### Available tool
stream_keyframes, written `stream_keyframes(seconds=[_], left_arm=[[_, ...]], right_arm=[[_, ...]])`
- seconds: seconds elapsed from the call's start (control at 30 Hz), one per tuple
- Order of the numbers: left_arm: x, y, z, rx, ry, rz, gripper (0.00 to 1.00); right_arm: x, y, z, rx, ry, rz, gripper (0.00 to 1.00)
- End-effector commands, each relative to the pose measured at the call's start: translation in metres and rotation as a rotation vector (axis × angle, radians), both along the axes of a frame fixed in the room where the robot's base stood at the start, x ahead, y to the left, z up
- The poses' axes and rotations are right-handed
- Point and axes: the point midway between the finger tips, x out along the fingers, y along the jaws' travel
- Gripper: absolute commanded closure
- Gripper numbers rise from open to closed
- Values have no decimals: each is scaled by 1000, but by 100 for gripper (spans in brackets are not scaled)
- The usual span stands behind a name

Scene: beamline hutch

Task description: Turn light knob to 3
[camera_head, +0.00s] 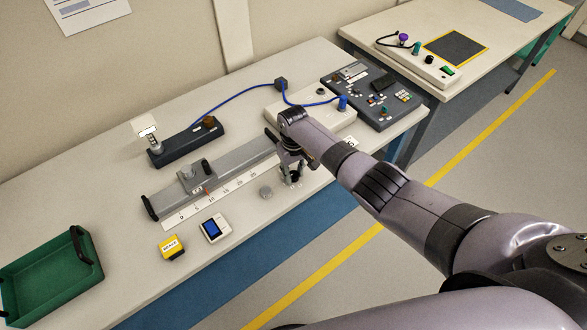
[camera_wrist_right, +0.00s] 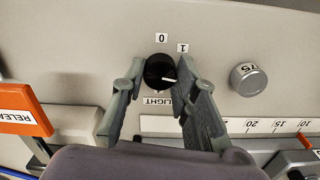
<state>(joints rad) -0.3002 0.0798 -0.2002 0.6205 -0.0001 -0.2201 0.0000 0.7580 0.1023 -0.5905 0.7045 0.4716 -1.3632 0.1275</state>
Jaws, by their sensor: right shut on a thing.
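The light knob (camera_wrist_right: 157,71) is a small black round knob with a white pointer line, on a pale surface in the right wrist view. Its pointer aims to the right and slightly down there. Labels 0 and 1 show upside down above it, and a partly covered LIGHT label lies below. No 3 label can be seen. My right gripper (camera_wrist_right: 160,80) has one finger on each side of the knob and is shut on it. In the head view my right gripper (camera_head: 291,172) reaches down to the bench's front edge. My left gripper is not in view.
A grey rail with a slider (camera_head: 196,176) and scale lies behind. An orange RELEASE part (camera_wrist_right: 25,118) is near the left finger. A blue-screen device (camera_head: 215,228), yellow block (camera_head: 171,247) and green tray (camera_head: 88,285) stand left.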

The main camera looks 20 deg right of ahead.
Motion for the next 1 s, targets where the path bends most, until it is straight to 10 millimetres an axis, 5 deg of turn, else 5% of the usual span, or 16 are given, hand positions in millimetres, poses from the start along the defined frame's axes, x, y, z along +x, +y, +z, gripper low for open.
stream_keyframes(seconds=[0.5, 1.0], left_arm=[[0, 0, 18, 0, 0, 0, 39], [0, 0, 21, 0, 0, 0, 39]], right_arm=[[1, 0, 2, 1, -2, -435, 100], [1, 0, 1, 1, -4, -597, 100]])
